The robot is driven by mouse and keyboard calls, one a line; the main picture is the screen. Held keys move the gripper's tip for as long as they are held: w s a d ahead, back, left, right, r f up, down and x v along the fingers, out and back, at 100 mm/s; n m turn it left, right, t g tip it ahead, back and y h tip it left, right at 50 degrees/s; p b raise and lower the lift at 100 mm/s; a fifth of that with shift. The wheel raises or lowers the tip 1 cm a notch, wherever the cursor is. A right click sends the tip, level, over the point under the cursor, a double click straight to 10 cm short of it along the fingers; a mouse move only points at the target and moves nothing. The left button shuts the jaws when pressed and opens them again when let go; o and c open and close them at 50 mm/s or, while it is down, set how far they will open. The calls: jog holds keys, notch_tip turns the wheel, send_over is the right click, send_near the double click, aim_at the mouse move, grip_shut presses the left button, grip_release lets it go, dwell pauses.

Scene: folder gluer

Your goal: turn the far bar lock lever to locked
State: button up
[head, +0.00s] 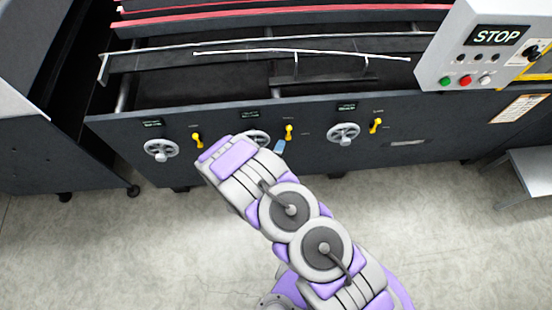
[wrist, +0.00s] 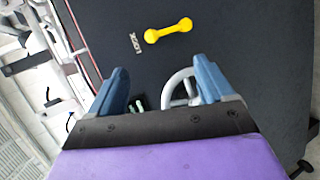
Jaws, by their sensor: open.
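Three yellow lock levers stand out from the dark front panel: a left one (head: 197,139), a middle one (head: 289,131) and a right one (head: 376,125). I cannot read which is the far bar's. My gripper (head: 280,147) is at the panel, just below the middle lever; mostly my arm hides it. In the wrist view the open, empty gripper (wrist: 155,85) has two blue fingers, with one yellow lever (wrist: 168,30) ahead, apart from them. That lever runs roughly along the panel's height, beside a small white label (wrist: 135,43).
Grey handwheels sit left of each lever: left (head: 161,149), middle (head: 257,137), partly hidden by my arm, and right (head: 344,133). The middle wheel shows between the fingers (wrist: 178,88). A STOP control box (head: 470,55) is upper right.

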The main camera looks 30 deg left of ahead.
jog(key=shift+v, duration=1.8)
jog(key=w+d+r+m+g, duration=0.3)
jog(key=r+m+g, duration=0.15)
jog(key=r, duration=0.35)
jog(key=w+d+r+m+g, duration=0.2)
jog(key=r+m+g, duration=0.1)
jog(key=r+m, duration=0.35)
jog(key=s+d+r+m+g, duration=0.2)
jog(key=s+d+r+g, duration=0.1)
jog(key=d+r, duration=0.55)
jog(key=s+d+r+m+g+h, duration=0.1)
jog(key=s+d+r+m+g, duration=0.1)
jog(key=s+d+r, duration=0.6)
jog(key=s+d+r+m+g+h, duration=0.1)
jog(key=s+d+r+m, duration=0.3)
jog(key=s+d+r, duration=0.4)
jog(key=s+d+g, duration=0.1)
jog(key=s+d, duration=0.4)
jog(key=s, duration=0.3)
jog(key=shift+s+m+g, duration=0.25)
jog(key=shift+m+g, duration=0.1)
jog(key=shift+m, duration=0.05)
jog(key=shift+r, duration=0.15)
